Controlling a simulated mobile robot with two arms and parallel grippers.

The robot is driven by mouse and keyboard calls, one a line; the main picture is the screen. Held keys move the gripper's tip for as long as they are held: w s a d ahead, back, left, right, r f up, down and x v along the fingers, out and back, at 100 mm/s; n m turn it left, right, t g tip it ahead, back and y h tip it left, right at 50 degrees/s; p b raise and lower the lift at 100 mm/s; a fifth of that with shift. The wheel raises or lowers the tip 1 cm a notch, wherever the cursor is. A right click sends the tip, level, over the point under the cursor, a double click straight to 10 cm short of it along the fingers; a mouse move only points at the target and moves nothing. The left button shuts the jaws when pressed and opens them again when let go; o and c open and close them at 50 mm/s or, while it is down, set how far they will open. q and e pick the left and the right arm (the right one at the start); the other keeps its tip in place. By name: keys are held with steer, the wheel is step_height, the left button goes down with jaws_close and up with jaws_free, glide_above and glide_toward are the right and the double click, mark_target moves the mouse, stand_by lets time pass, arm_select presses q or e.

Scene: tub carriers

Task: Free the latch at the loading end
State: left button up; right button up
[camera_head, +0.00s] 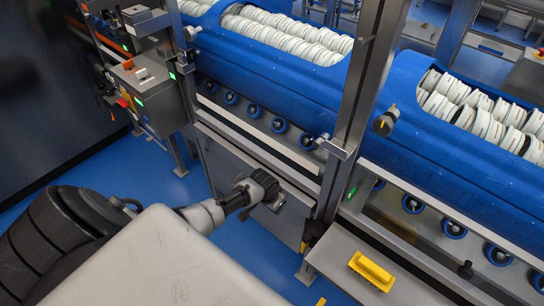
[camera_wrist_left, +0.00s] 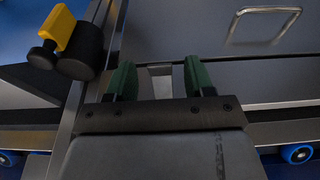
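My left gripper (camera_head: 270,196) is in front of the grey lower panel, left of the steel post. In the left wrist view its green fingers (camera_wrist_left: 160,80) are apart. A small pale grey piece (camera_wrist_left: 160,70) shows between them; I cannot tell whether they touch it. A black knob with a yellow lever (camera_wrist_left: 68,40) is up and left of the fingers; I cannot tell whether it is the latch. In the head view, a dark knob with a yellow tip (camera_head: 384,122) and a steel bracket (camera_head: 335,149) are on the post and blue housing. My right gripper is out of view.
Blue tub carriers (camera_head: 265,52) hold rows of white discs above blue rollers (camera_head: 279,125). A yellow block (camera_head: 371,270) lies on a grey shelf (camera_head: 335,262) at lower right. A control box (camera_head: 145,85) stands at left. Blue floor is open around the arm.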

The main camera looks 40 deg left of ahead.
arm_select(q)
steer(key=p+v, duration=0.1)
steer(key=v, duration=0.9)
steer(key=shift+r, duration=0.4)
steer(key=shift+s, duration=0.1)
stand_by(0.5)
